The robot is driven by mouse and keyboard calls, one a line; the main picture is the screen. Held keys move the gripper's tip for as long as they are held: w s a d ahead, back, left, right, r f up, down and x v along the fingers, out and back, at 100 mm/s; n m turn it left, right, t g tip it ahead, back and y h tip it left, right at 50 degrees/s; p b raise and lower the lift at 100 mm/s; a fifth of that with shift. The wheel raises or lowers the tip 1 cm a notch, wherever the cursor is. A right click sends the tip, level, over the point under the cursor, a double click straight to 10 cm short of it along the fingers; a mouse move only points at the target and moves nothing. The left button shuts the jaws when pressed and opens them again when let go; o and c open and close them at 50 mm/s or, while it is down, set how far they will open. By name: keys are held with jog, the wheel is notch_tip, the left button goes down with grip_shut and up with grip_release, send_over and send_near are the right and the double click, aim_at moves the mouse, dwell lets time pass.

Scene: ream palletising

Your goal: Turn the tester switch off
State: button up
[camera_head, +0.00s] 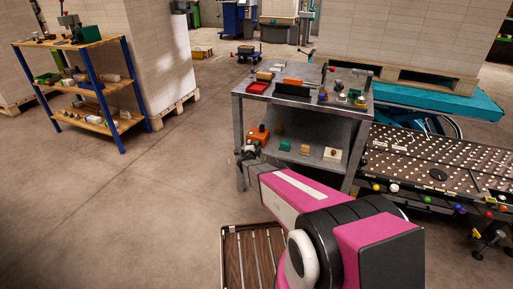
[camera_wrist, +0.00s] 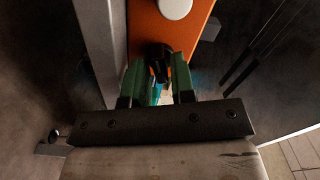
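The tester appears to be the orange box (camera_head: 259,135) at the left end of the grey table's lower shelf. Its orange face (camera_wrist: 150,22) fills the top middle of the wrist view and has a white round button (camera_wrist: 174,8). A black part (camera_wrist: 158,62), which looks like the switch, stands below the button. My gripper (camera_wrist: 158,70) has its green fingers apart, one on each side of this black part. Whether they touch it is unclear. In the head view my gripper (camera_head: 248,152) is small and dark, just in front of the box.
The grey table (camera_head: 240,120) has a leg close to my gripper. Green, tan and white blocks (camera_head: 304,149) sit along its lower shelf. A slatted crate (camera_head: 232,258) is below my arm. A roller-ball table (camera_head: 435,165) stands at right.

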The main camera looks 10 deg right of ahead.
grip_shut()
jog(key=shift+n, duration=0.4)
jog(key=n, duration=1.3)
dwell(0.5)
